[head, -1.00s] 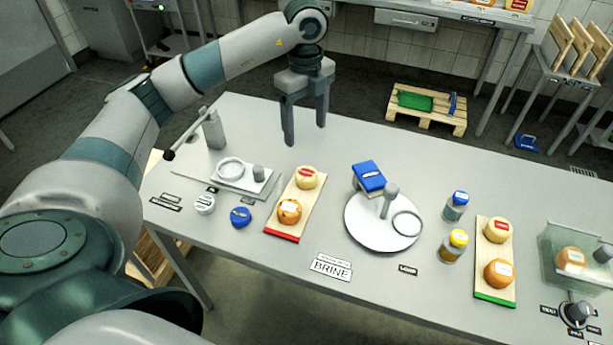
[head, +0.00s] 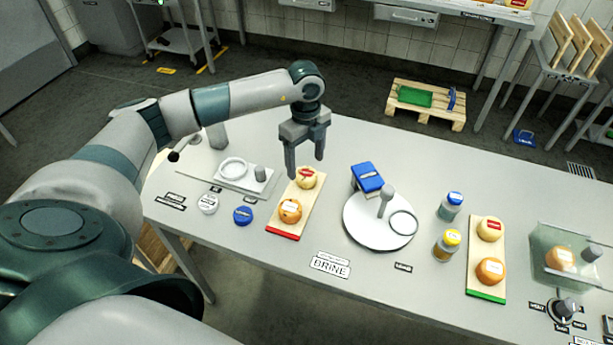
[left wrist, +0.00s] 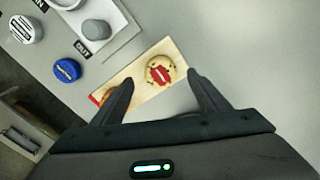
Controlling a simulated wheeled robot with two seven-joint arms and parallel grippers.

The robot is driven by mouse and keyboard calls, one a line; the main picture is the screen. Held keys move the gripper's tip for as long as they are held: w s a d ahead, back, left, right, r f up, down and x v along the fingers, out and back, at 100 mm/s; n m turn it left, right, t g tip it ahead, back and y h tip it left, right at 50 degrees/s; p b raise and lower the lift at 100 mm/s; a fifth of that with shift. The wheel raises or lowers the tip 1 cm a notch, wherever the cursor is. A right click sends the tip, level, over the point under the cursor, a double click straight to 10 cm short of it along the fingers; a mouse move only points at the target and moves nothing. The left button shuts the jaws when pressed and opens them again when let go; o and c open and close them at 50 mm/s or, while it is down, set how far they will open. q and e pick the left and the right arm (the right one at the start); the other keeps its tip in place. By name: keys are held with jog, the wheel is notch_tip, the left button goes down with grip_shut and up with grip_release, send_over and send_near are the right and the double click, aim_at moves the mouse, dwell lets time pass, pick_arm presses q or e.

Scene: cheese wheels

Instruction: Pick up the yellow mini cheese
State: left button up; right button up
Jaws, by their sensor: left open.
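A yellow mini cheese (head: 308,182) with a red label lies at the back of a wooden board with a red end (head: 283,232). In the left wrist view this cheese (left wrist: 160,70) shows between the fingertips, further off than they are. My left gripper (head: 305,167) is open and empty, pointing down above and just behind it. An orange mini cheese (head: 290,211) lies in front on the same board. It is partly hidden by a finger in the left wrist view. Another yellow mini cheese (head: 490,229) lies on a board with a green end (head: 486,293). My right gripper is not in view.
A round white plate (head: 365,232) with a post and a blue box (head: 367,177) stand right of the board. A grey tray (head: 226,181) and white and blue lids (head: 242,215) lie to the left. Jars (head: 447,246) stand further right.

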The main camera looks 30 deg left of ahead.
aim_at(306, 172)
pick_arm(q)
jog(key=shift+f+p, duration=0.95)
jog(key=shift+p, duration=0.1)
notch_tip(306, 172, down, 2)
jog(key=shift+f+p, duration=0.1)
jog(key=shift+p, duration=0.35)
jog(key=shift+f, duration=0.55)
jog(key=c, duration=1.2)
